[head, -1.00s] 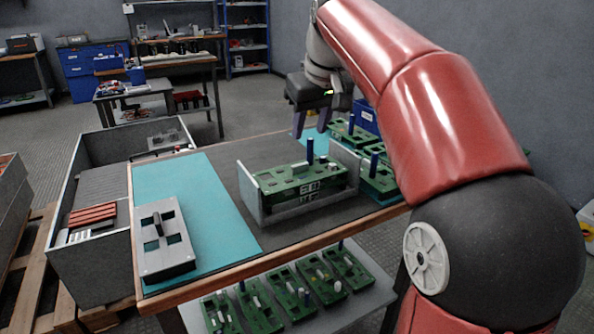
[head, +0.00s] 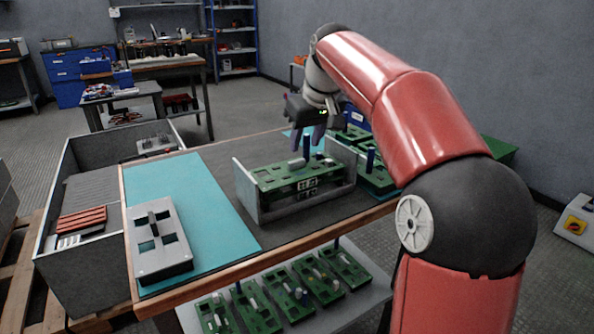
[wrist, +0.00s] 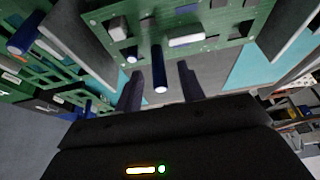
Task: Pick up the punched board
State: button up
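A green board (head: 280,179) with square cut-outs, pale blocks and an upright dark blue post (head: 306,146) sits on top in a grey holder (head: 246,192) on the bench. In the wrist view the green board (wrist: 215,22) is at the top and the post (wrist: 160,78) points toward the camera. A grey plate (head: 150,262) with square holes and a dark raised grip (head: 153,222) lies on the teal mat at the left. My gripper (head: 307,139) is over the green board, its open fingers (wrist: 160,72) on either side of the post. Contact cannot be told.
More green boards with posts (head: 375,180) stand just right of the holder, and several lie on the lower shelf (head: 370,290). A grey bin (head: 85,280) is at the left. The teal mat (head: 200,195) is mostly clear.

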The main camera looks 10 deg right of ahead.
grip_shut()
jog(key=shift+r, duration=0.2)
dwell(0.3)
